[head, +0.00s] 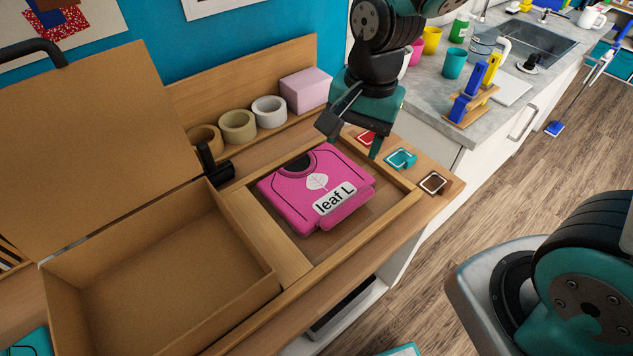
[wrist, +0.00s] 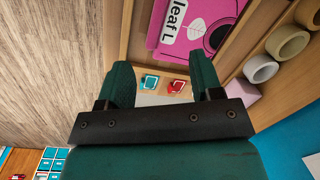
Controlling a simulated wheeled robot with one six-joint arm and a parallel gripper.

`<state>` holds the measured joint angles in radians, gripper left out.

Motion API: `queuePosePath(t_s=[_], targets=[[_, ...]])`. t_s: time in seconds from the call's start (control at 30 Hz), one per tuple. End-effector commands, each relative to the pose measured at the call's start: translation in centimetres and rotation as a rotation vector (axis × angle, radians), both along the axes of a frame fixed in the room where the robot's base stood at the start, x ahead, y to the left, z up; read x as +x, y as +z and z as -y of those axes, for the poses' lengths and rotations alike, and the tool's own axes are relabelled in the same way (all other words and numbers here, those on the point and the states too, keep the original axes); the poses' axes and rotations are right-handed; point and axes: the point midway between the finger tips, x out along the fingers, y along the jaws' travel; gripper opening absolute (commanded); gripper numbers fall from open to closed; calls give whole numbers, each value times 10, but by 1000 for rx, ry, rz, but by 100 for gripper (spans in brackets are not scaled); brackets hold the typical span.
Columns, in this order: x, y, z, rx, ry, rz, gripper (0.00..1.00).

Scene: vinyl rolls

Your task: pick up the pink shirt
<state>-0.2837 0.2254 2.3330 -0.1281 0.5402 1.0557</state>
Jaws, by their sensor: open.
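The folded pink shirt (head: 290,197) lies flat in a shallow wooden tray (head: 376,222) on the bench. It has a dark collar, a pale leaf print and a white label reading "leaf L". My gripper (head: 357,137) is above the tray's far right corner, just beyond the shirt's upper right edge, with its jaws apart and nothing between them. In the wrist view, the shirt (wrist: 200,30) shows past the fingertips at the top, apart from my gripper (wrist: 162,80).
An open cardboard box (head: 160,262) stands left of the tray, its lid raised. Several tape rolls (head: 238,127) and a pink box (head: 305,90) line the back. Small red, teal (head: 400,159) and brown (head: 434,183) squares sit on the right ledge. A kitchen counter (head: 445,112) holds cups beyond.

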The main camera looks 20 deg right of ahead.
Motion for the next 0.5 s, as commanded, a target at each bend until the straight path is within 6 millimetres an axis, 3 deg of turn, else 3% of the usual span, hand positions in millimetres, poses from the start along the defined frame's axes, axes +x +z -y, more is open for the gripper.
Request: queuePosePath(t_s=[0.1, 0.2, 0.37, 0.5], targets=[[20, -25, 9, -64, -251, -30, 60], [30, -38, 14, -97, -383, -34, 60], [34, -57, 17, -117, -459, -37, 60], [33, -85, 17, -118, -458, -39, 60]])
